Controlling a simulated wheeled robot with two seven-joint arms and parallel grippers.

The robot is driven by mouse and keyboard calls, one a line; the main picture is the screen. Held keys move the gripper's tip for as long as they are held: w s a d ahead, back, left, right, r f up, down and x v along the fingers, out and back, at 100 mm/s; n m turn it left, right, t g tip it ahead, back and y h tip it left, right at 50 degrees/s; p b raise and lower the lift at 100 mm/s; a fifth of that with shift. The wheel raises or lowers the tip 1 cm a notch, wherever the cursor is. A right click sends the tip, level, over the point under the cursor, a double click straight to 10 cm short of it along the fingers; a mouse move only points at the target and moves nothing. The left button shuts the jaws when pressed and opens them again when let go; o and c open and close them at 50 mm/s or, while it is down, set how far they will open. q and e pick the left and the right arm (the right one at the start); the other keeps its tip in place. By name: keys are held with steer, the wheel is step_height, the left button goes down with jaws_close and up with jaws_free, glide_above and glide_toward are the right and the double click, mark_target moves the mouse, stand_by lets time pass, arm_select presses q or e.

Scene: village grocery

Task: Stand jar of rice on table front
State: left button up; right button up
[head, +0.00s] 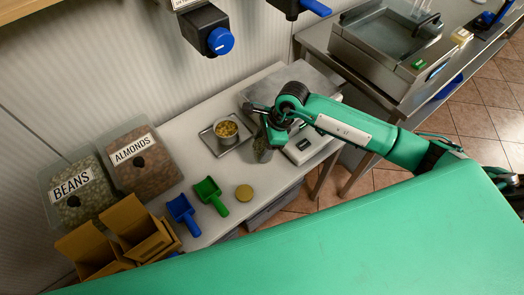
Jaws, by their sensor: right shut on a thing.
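My right gripper (268,126) comes in from the right over the table and points down. It is shut on a glass jar (262,151), which I take to be the jar of rice. The gripper hides the jar's upper part, and its contents are hard to make out. The jar is over the table (217,228) by the scale's left side; I cannot tell whether its base touches the table. My left gripper is not in view.
A scale (309,144) stands right of the jar. A bowl (226,131) sits on a small tray (219,144) to the left. A round gold lid (244,192), a green scoop (210,192) and a blue scoop (183,212) lie in front. Bean and almond bins (143,165) stand left.

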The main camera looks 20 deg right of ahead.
steer(key=shift+f, duration=0.8)
step_height(320, 180, down, 4)
steer(key=shift+f+p, duration=0.1)
steer(key=shift+p, duration=0.45)
steer(key=shift+f, duration=0.15)
steer(key=shift+f+b, duration=0.15)
steer(key=shift+b, duration=0.2)
steer(key=o, duration=1.2)
